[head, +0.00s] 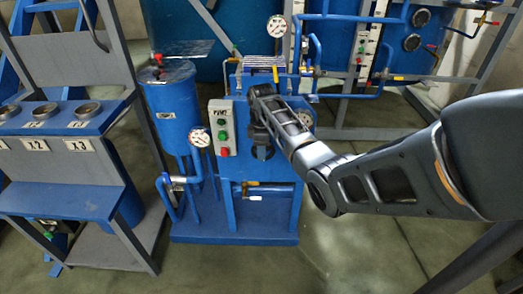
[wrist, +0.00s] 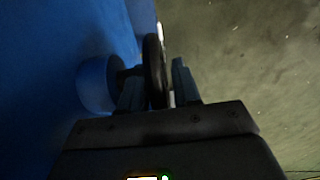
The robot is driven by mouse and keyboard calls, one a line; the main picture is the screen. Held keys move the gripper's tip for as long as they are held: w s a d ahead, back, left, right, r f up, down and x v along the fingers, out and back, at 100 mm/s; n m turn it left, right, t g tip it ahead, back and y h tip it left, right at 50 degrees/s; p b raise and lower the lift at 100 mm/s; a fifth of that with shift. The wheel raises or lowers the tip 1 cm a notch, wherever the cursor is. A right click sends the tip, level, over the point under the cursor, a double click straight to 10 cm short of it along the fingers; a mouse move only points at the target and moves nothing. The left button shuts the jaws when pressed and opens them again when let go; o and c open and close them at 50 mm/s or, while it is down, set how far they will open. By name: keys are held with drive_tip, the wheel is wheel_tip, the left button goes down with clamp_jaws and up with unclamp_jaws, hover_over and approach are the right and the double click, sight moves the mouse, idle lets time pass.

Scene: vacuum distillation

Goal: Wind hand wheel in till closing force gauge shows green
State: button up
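The hand wheel (wrist: 155,70) is dark and seen nearly edge-on in the wrist view, on a shaft from a round blue hub (wrist: 98,85). My gripper (wrist: 158,88) straddles its rim, one finger on each side. The left finger is close to the rim, perhaps touching; a thin gap shows at the right finger. In the head view my gripper (head: 262,150) is at the front of the blue unit, and my arm hides the wheel. Which is the closing force gauge, and any reading, I cannot tell.
A grey switch box (head: 222,128) with red and green buttons is just left of my gripper. A blue tank (head: 174,110) and a labelled rack (head: 60,165) stand further left. Pipework (head: 350,95) is behind at right. The floor (head: 370,255) at front right is mostly clear.

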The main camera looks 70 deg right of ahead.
clamp_jaws()
drive_tip(key=shift+s+r+t+y+p, duration=0.15)
drive_tip(key=shift+t+y+p, duration=0.15)
drive_tip(key=shift+t+p, duration=0.35)
drive_tip(key=shift+t, duration=0.65)
drive_tip(key=shift+o, duration=1.1)
unclamp_jaws()
drive_tip(key=shift+d+v, duration=0.2)
drive_tip(key=shift+v, duration=3.6)
